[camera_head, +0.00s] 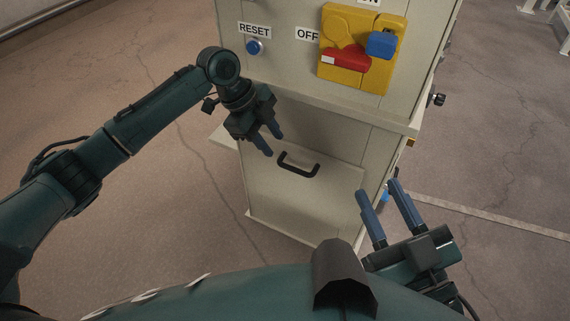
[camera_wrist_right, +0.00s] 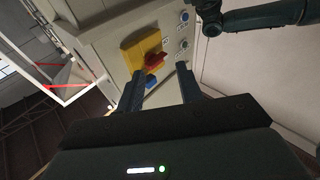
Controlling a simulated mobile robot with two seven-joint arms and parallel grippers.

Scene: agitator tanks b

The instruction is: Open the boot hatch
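The boot hatch looks to be the beige lower front panel (camera_head: 300,195) of the cabinet, with a black bar handle (camera_head: 298,164) near its top edge. The panel appears closed. My left gripper (camera_head: 274,144) is open and empty, just up and left of the handle and apart from it. My right gripper (camera_head: 381,204) is open and empty, in front of the cabinet's lower right side. In the right wrist view its two fingers (camera_wrist_right: 160,92) stand apart with nothing between them. The hatch handle does not show in that view.
Above the hatch is a yellow switch plate (camera_head: 360,50) with a red lever (camera_head: 346,59) and a blue block (camera_head: 381,44). A blue button (camera_head: 254,47) sits under a RESET label. A ledge (camera_head: 330,108) juts out above the hatch. Cracked floor (camera_head: 160,200) lies free at the left.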

